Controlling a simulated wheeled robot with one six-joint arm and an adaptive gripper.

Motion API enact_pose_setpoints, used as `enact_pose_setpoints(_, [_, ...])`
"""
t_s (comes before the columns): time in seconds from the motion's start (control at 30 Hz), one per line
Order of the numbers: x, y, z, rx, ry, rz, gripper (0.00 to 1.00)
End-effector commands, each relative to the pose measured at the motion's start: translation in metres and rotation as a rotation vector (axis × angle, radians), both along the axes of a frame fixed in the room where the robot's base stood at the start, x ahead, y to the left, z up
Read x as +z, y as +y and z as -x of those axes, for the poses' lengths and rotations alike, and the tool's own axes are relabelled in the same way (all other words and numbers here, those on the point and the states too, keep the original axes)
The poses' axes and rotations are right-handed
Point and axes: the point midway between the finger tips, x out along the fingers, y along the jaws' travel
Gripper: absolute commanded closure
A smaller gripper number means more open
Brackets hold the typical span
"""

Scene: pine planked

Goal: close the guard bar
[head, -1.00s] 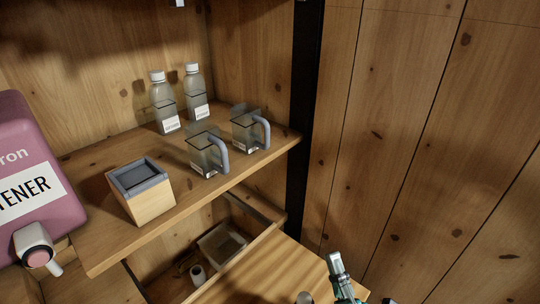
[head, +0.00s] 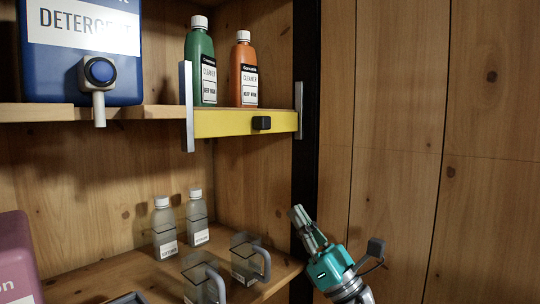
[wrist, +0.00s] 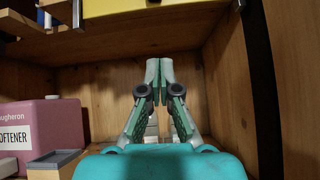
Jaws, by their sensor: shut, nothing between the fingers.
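The yellow guard bar (head: 222,124) with a black knob (head: 261,123) spans the upper shelf's front, between a left metal rail (head: 187,105) and a right rail (head: 298,110). It sits low on the rails, below the bottles' bases. The bar's underside (wrist: 115,8) also shows at the top of the wrist view. My gripper (head: 297,213) is shut and empty, below and slightly right of the knob, apart from the bar. In the wrist view, the closed fingertips (wrist: 159,66) point up into the cabinet.
A green bottle (head: 200,65) and an orange bottle (head: 244,75) stand behind the bar. A blue detergent container (head: 60,60) is to the left. Clear bottles (head: 197,218) and mugs (head: 243,262) stand on the lower shelf. A dark post (head: 306,90) edges the cabinet on the right.

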Motion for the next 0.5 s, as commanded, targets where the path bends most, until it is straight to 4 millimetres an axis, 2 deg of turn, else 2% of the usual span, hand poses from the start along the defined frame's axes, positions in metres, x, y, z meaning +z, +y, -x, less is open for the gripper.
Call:
enact_pose_setpoints(0.03, [0.011,0.002,-0.002,-0.015,-0.023,0.015,1.0])
enact_pose_setpoints(0.1, [0.019,0.003,-0.004,-0.032,-0.044,0.033,1.0])
enact_pose_setpoints(0.37, [0.036,0.013,-0.012,-0.045,-0.059,0.045,1.0])
enact_pose_setpoints(0.5, [0.053,0.026,-0.021,-0.044,-0.059,0.044,1.0])
